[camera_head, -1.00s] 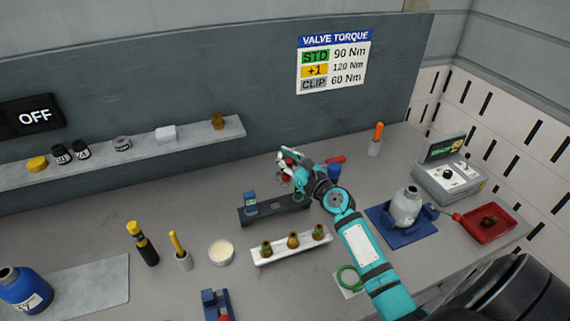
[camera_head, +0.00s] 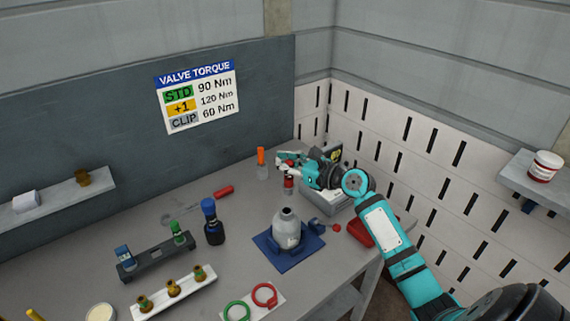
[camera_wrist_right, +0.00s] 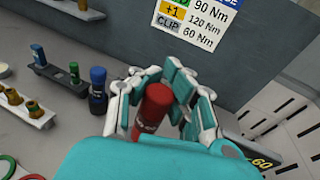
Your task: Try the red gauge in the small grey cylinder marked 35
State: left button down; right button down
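The red gauge (camera_head: 288,184) is held upright in my right gripper (camera_head: 287,166). In the right wrist view the same red gauge (camera_wrist_right: 152,108) sits between the fingers of my right gripper (camera_wrist_right: 160,95), which are closed around it. The small grey cylinder (camera_head: 287,231) stands upright in a blue holder (camera_head: 262,248) on the bench. Its label is too small to read. My left gripper is not in view.
A dark rack (camera_head: 150,262) holds a green gauge (camera_head: 177,231). A blue-capped dark bottle-like thing (camera_head: 213,226) stands beside it. A white block (camera_head: 200,287) holds several brass valves. Red (camera_head: 264,295) and green rings lie in front. A console (camera_head: 322,196) and red tray (camera_head: 358,234) stand at right.

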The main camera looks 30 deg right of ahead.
aim_at(284, 183)
notch_tip(284, 183, down, 6)
jog(key=b, duration=0.5)
jog(key=shift+w+a, duration=0.2)
jog(key=shift+a, duration=0.15)
jog(key=shift+s+p, duration=0.1)
jog(key=shift+p, duration=0.5)
jog(key=shift+p, duration=0.35)
dwell(0.4)
jog(key=shift+f, duration=0.5)
dwell(0.3)
jog(key=shift+r, duration=0.1)
